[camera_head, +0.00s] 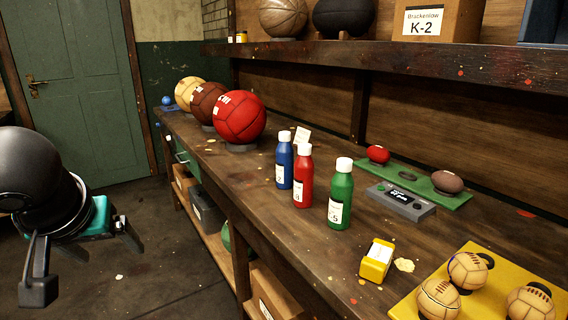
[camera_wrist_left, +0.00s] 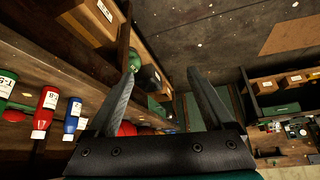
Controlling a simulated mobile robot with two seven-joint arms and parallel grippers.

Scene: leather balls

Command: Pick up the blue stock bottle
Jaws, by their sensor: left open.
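The blue bottle (camera_head: 284,160) stands upright on the wooden bench, with a white cap and a white label. A red bottle (camera_head: 303,177) stands close to its right, and a green bottle (camera_head: 340,195) is further right. My left gripper (camera_head: 82,262) is open and empty, off the bench at the left, well apart from the bottles. In the left wrist view the open fingers (camera_wrist_left: 163,98) have nothing between them. The blue bottle (camera_wrist_left: 72,117) shows there at the left, beside the red bottle (camera_wrist_left: 45,113). My right gripper does not show.
Large balls, one of them red (camera_head: 239,117), stand further back on the bench (camera_head: 250,205). A yellow tin (camera_head: 376,261), a grey device (camera_head: 400,200) and a yellow tray (camera_head: 408,306) with small balls are at the right. A shelf (camera_head: 400,58) overhangs the bench's back. The floor at left is clear.

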